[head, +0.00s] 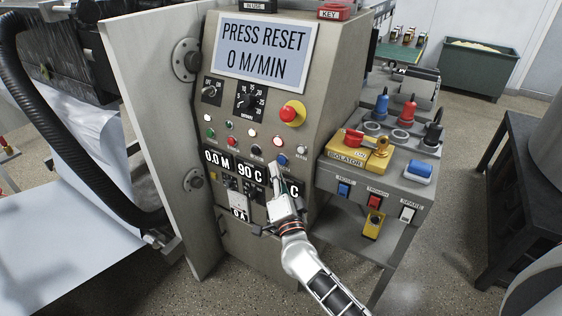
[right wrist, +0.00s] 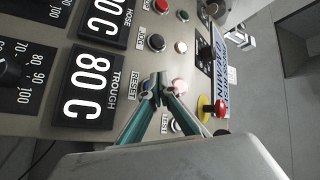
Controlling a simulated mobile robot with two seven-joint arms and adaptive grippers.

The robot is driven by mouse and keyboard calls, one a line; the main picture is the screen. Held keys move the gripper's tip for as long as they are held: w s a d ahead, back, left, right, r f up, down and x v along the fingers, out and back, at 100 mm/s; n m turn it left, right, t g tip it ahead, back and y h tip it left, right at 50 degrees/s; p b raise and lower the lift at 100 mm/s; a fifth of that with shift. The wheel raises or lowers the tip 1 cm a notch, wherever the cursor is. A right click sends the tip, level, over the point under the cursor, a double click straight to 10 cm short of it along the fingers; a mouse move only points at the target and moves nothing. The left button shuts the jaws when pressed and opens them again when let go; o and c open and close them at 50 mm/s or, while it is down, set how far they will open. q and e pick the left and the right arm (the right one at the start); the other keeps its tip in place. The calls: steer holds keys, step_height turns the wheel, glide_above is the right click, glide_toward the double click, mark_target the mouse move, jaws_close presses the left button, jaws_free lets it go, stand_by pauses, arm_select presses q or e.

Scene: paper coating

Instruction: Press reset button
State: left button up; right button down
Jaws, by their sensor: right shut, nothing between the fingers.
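The blue reset button (head: 282,160) sits in the lower button row of the grey control panel (head: 225,130). The panel display (head: 265,50) reads "PRESS RESET 0 M/MIN". My right gripper (head: 276,170) is shut and empty, its fingertips just below the blue button in the head view. In the right wrist view, the closed fingertips (right wrist: 158,86) are beside the RESET label (right wrist: 133,82) and largely cover the button there. I cannot tell whether they touch it. My left gripper is not in view.
A black button (head: 256,150) and a lit button (head: 278,141) are close by. A red emergency knob on yellow (head: 292,113) is above. A grey side box with an isolator (head: 361,149) and switches stands right of the panel. A black hose (head: 85,150) runs at left.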

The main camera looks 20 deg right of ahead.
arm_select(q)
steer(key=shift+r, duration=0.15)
arm_select(e)
steer(key=shift+w+d, duration=0.1)
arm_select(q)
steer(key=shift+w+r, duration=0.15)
arm_select(e)
steer(key=shift+w+d, duration=0.2)
steer(key=shift+d, duration=0.05)
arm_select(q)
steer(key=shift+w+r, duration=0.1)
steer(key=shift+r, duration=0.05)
arm_select(e)
steer(key=shift+w+d, duration=0.25)
steer(key=shift+d, duration=0.05)
stand_by(0.6)
arm_select(q)
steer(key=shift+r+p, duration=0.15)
steer(key=shift+p, duration=0.2)
arm_select(e)
steer(key=shift+s+a+r, duration=0.1)
steer(key=shift+a, duration=0.05)
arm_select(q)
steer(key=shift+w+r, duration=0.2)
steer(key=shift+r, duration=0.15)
arm_select(e)
steer(key=shift+s+a, duration=0.45)
steer(key=shift+a, duration=0.05)
steer(key=shift+a, duration=0.1)
